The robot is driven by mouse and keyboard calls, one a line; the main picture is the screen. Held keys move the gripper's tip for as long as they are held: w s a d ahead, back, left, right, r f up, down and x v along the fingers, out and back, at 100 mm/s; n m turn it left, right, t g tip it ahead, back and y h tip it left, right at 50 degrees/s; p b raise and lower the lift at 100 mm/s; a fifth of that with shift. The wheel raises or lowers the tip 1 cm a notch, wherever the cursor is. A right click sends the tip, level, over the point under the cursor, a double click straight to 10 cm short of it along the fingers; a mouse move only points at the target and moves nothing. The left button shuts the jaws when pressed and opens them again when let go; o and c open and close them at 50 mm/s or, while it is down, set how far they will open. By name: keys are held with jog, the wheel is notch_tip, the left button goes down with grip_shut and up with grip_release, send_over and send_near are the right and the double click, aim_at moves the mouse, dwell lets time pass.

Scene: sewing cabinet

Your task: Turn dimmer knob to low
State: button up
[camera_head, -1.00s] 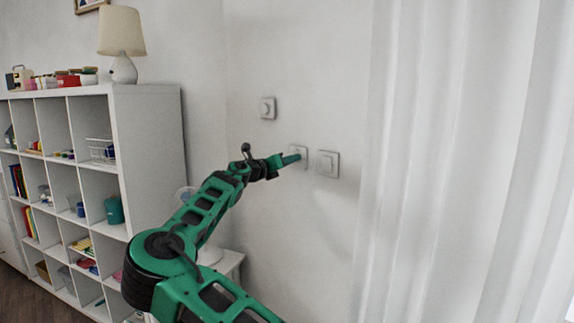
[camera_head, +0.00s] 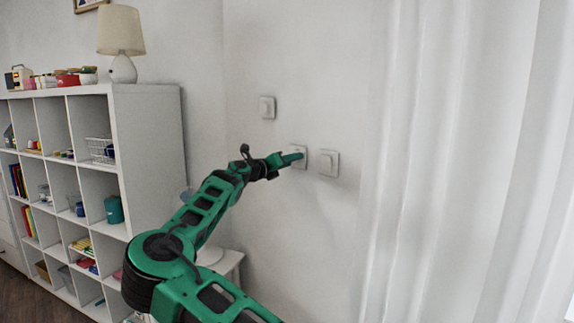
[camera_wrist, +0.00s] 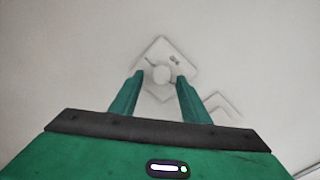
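The dimmer is a white square wall plate (camera_wrist: 165,47) with a round pale knob (camera_wrist: 161,75), seen in the wrist view with a small dark mark at its upper right. My gripper (camera_wrist: 161,77) has its two green fingers on either side of the knob, with a visible gap on each side, so it looks open. Whether the fingertips reach past the knob's face is hard to tell. In the head view my gripper (camera_head: 296,158) is at the middle wall plate (camera_head: 303,153), partly covering it; the knob is hidden there.
Another wall plate (camera_head: 329,163) is close to the right of the dimmer, and one (camera_head: 267,107) is higher to the left. A white curtain (camera_head: 450,160) hangs at right. A white shelf (camera_head: 150,150) with a lamp (camera_head: 122,40) stands at left.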

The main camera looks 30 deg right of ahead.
jog(key=v, duration=1)
jog(key=shift+a, duration=0.35)
jog(key=shift+f, duration=0.1)
